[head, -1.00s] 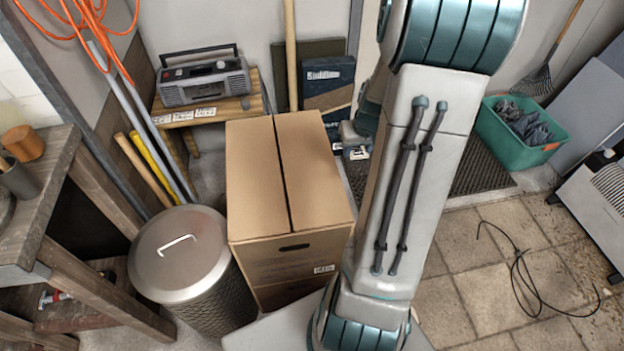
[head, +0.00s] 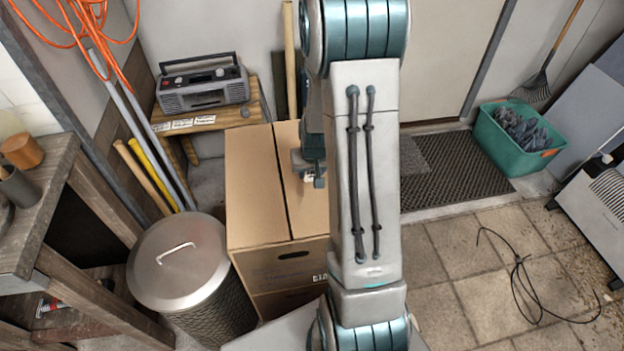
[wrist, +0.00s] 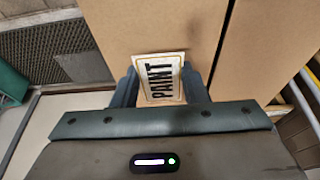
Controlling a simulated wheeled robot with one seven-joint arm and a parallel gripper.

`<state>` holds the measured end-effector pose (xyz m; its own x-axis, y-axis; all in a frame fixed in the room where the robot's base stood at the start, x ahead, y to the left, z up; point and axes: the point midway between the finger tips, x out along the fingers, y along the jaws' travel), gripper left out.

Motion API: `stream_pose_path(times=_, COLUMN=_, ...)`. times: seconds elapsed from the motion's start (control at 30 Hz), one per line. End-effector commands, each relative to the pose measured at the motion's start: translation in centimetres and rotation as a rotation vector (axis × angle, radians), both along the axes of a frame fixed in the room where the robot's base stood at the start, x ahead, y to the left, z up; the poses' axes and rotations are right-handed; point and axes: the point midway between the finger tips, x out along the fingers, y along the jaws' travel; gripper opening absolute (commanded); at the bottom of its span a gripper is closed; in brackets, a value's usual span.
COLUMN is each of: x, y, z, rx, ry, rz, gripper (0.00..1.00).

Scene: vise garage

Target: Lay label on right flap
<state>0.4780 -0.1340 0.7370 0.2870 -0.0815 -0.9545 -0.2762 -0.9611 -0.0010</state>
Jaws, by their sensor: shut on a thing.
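A closed cardboard box (head: 254,190) stands left of my arm in the head view, with a seam between its two top flaps. The right flap (head: 287,150) is partly hidden by my arm. My gripper (head: 312,180) is over this flap. In the wrist view my gripper (wrist: 160,82) is shut on a white label (wrist: 164,78) reading PAINT. The label lies over the cardboard of the right flap (wrist: 150,25), to the left of the seam in that view. I cannot tell whether it touches the flap.
A metal bin (head: 178,262) stands close left of the box. Behind it is a wooden stand (head: 240,115) with a radio (head: 202,85) and white cards along its edge. A green tub (head: 518,140) is at the right. Tiled floor is mostly clear, with a black cable (head: 522,285) on it.

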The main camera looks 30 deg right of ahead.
Motion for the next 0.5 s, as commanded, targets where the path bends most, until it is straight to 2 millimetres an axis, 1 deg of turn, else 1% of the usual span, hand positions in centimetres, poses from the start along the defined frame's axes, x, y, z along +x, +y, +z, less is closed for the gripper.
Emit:
stream_pose_path(times=0.13, x=0.0, y=0.0, z=-1.2, rx=0.001, ry=0.003, rz=-0.001, gripper=0.16)
stream_pose_path(times=0.3, x=-0.1, y=0.0, z=-3.6, rx=0.002, ry=0.005, rz=-0.002, gripper=0.16)
stream_pose_path(times=0.4, x=0.0, y=0.0, z=-4.1, rx=0.001, ry=0.002, rz=-0.001, gripper=0.16)
stream_pose_path(times=0.5, x=0.0, y=0.0, z=-4.0, rx=0.0, ry=0.001, rz=0.0, gripper=0.16)
